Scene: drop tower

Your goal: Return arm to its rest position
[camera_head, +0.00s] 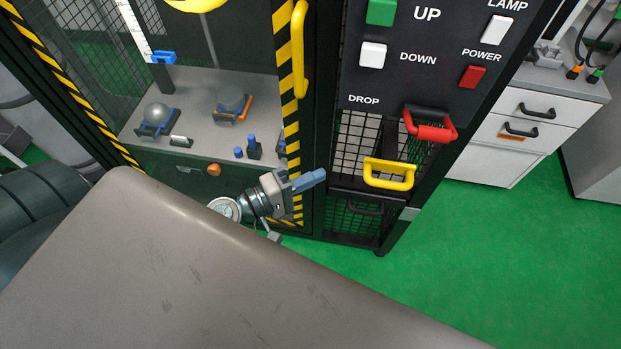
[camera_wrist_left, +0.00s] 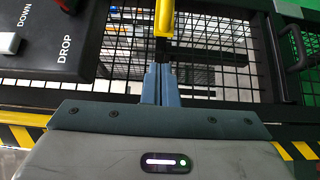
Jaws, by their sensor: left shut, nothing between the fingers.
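My left gripper (camera_head: 312,179) is shut and empty. In the head view it sits in front of the drop tower, its blue-grey fingers pointing right, just left of the yellow handle (camera_head: 389,174). In the left wrist view the shut fingers (camera_wrist_left: 160,84) point at the lower end of a yellow bar (camera_wrist_left: 163,20); I cannot tell whether they touch it. Most of the left arm is hidden behind the grey surface in the foreground. My right gripper is not in view.
The control panel (camera_head: 425,90) carries UP, DOWN and POWER buttons. A red handle (camera_head: 431,127) sits below it. A yellow door handle (camera_head: 299,48) is on the striped frame. White drawers (camera_head: 510,140) stand at the right. Green floor (camera_head: 470,240) is clear at the lower right.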

